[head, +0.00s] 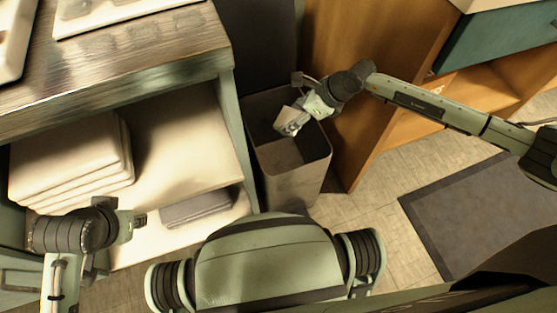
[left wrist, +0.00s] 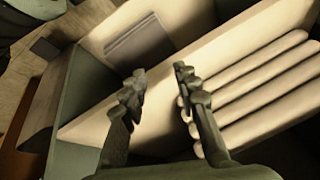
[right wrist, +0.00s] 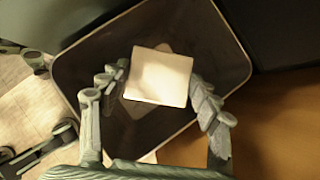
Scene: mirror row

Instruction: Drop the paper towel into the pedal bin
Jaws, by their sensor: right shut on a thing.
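The paper towel (head: 287,122) is a small whitish block held over the open mouth of the pedal bin (head: 291,188). In the right wrist view the towel (right wrist: 160,76) sits between the fingers of my right gripper (right wrist: 158,82), with the bin's dark rim (right wrist: 222,22) around it. My right gripper (head: 302,108) is shut on the towel, reaching in from the right. How far the towel is below the rim is hard to tell. My left gripper (head: 139,219) is empty and open beside the shelf unit; its parted fingers show in the left wrist view (left wrist: 158,75).
A shelf unit (head: 190,140) with folded white cloths (head: 68,165) and a grey folded item (head: 200,207) stands left of the bin. A wooden cabinet (head: 340,100) stands close on the bin's right. A dark mat (head: 470,205) lies on the tiled floor.

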